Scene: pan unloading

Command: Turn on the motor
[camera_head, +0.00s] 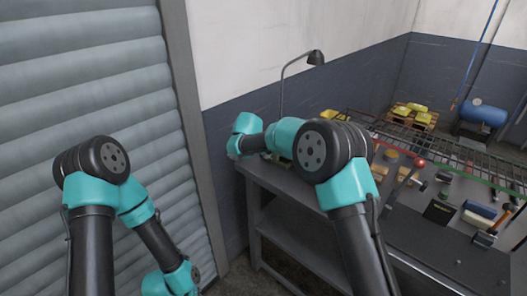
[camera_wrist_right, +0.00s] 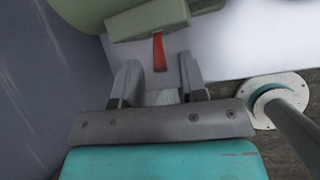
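A grey-green machine body (camera_wrist_right: 148,22), which may be the motor, is at the top of the right wrist view. A narrow red lever or switch (camera_wrist_right: 159,52) sticks out from it. My right gripper (camera_wrist_right: 160,74) is open, its two fingers apart on either side of the line of the red part, with no visible contact. In the head view my right arm reaches to the left end of the table and hides most of the machine and gripper. My left arm hangs at the lower left of the head view; its gripper is out of frame.
The grey workbench (camera_head: 300,190) carries a desk lamp (camera_head: 316,58) at the back. A wire rack (camera_head: 440,138), a red-knobbed lever (camera_head: 420,163) and several small parts are to the right. A ribbed shutter (camera_head: 90,70) stands at left. A blue tank (camera_head: 485,113) is far right.

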